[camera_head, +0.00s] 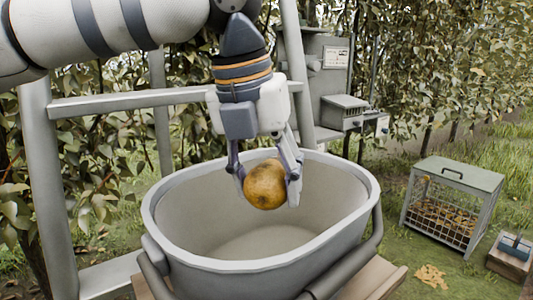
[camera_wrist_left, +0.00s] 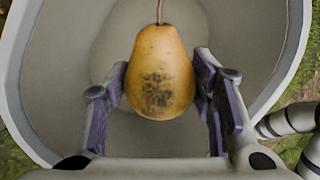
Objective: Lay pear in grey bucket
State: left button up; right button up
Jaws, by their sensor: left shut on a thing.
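A yellow-brown pear (camera_head: 265,184) is held between the fingers of my left gripper (camera_head: 268,180), which points down over the grey bucket (camera_head: 262,264). The left wrist view shows the pear (camera_wrist_left: 160,75) with a dark speckled patch on its skin and its stem at the top of the picture. The fingers of the left gripper (camera_wrist_left: 163,100) touch it on both sides. The grey bucket is oval and its visible inside is empty; its rim surrounds the pear in the left wrist view (camera_wrist_left: 12,75). The pear hangs above the bucket floor, apart from it. My right gripper is not in view.
The bucket stands on a wooden support (camera_head: 377,284) beside a grey metal frame (camera_head: 45,180). A grey wire-sided crate (camera_head: 455,180) stands on the grass at right, near a small wooden box (camera_head: 510,257). A grey cabinet (camera_head: 333,80) and leafy hedges stand behind.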

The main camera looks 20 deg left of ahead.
pick_arm(q)
jog(key=x, duration=0.3)
jog(key=s+a+x, duration=0.1)
jog(key=x, duration=0.3)
jog(key=s+x, duration=0.1)
jog(key=x, duration=0.3)
jog(key=shift+s+a+f, duration=0.15)
jog(key=shift+f, duration=0.35)
jog(key=shift+f, duration=0.3)
jog(key=o, duration=1.3)
jog(key=shift+o, duration=0.2)
